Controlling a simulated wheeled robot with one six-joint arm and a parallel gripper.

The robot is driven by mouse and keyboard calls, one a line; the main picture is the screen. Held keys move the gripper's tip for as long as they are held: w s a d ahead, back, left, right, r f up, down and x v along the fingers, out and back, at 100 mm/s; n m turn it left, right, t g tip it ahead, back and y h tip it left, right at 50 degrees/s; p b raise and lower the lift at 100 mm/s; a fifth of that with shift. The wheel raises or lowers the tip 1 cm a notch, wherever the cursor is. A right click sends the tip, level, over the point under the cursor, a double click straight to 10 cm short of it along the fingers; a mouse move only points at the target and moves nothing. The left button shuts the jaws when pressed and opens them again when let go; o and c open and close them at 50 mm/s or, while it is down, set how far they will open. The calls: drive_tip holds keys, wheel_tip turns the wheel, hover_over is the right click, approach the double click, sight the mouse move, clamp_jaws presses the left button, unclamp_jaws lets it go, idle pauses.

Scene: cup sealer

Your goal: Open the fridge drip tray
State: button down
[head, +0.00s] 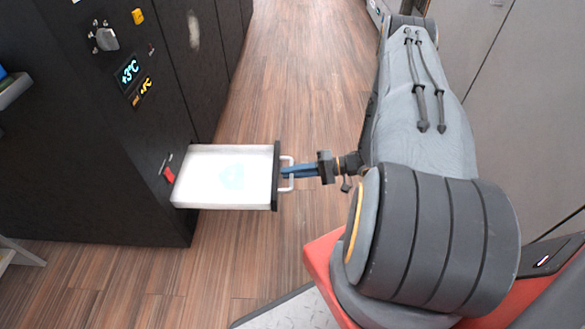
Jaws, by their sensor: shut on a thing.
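The fridge (100,150) is a black cabinet on the left, with a lit temperature display on its side. The drip tray (215,180) is a white, shallow drawer with a dark front panel, and it stands pulled out from the fridge to the right. A light puddle-like blue mark shows on its floor. A pale U-shaped handle (287,160) sticks out from the front panel. My gripper (288,172) reaches in from the right with its blue fingers shut on the handle. The exact contact is small and partly hidden.
A red tab (169,174) is on the fridge beside the tray's back end. A knob (106,39) sits higher on the fridge. The wooden floor (300,80) is clear behind and around the tray. Grey panels (530,110) stand at the right.

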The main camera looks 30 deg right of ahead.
drive_tip(key=shift+s+d, duration=0.1)
drive_tip(key=shift+d, duration=0.05)
drive_tip(key=c, duration=2.1)
unclamp_jaws()
drive_tip(key=shift+d, duration=0.1)
drive_tip(key=p+v, duration=0.1)
drive_tip(key=v, duration=0.6)
drive_tip(key=shift+s+d, duration=0.2)
drive_tip(key=shift+d, duration=0.1)
